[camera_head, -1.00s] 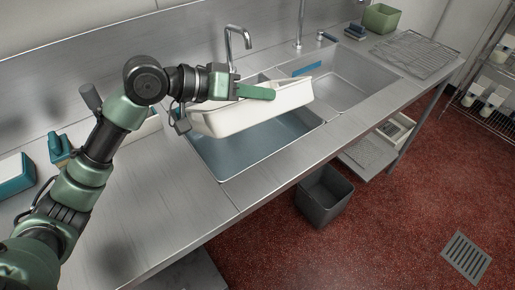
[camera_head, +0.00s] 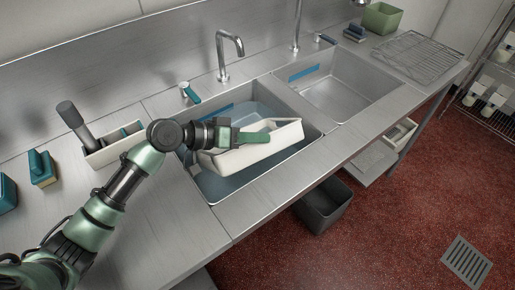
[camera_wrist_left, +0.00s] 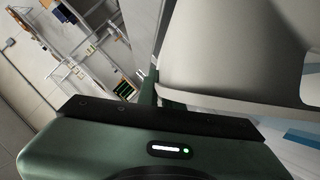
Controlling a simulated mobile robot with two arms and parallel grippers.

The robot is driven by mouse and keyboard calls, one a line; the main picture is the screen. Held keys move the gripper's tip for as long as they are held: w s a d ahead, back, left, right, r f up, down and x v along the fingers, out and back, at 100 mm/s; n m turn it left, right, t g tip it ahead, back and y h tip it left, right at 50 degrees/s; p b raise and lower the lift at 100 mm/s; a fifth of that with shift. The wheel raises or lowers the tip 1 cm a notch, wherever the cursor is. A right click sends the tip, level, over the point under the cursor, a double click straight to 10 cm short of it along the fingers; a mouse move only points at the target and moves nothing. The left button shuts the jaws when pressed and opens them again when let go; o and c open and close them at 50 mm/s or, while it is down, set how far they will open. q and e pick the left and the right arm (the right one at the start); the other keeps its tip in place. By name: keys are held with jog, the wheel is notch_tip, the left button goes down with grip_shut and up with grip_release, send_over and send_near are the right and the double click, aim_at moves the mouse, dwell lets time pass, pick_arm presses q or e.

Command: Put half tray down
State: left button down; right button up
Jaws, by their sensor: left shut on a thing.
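The half tray (camera_head: 262,153) is a cream-white, open, deep pan. It is tilted and hangs partly within the opening of the left sink basin (camera_head: 222,190). My left gripper (camera_head: 258,137) is shut on the tray's wall, with a green finger along its upper side. In the left wrist view the tray's pale wall (camera_wrist_left: 235,60) fills the upper right, close to the gripper. Whether the tray touches the basin cannot be told. My right gripper is not in view.
A tap (camera_head: 225,60) stands behind the left basin. The right basin (camera_head: 345,90) is empty. A caddy (camera_head: 105,152) and a teal-topped sponge (camera_head: 41,170) are on the left counter. A wire rack (camera_head: 418,53) lies at right. A grey bin (camera_head: 325,205) stands below the counter.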

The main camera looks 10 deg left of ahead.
pick_arm(q)
jog(key=shift+f, duration=0.65)
notch_tip(320, 180, down, 3)
jog(key=shift+f, duration=0.2)
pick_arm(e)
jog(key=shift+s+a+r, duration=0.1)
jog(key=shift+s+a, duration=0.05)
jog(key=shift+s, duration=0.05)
pick_arm(q)
jog(key=shift+f, duration=0.15)
jog(key=c, duration=2)
grip_release()
jog(key=shift+f, duration=0.2)
jog(key=o, duration=0.4)
jog(key=shift+r, duration=0.1)
jog(key=shift+r, duration=0.1)
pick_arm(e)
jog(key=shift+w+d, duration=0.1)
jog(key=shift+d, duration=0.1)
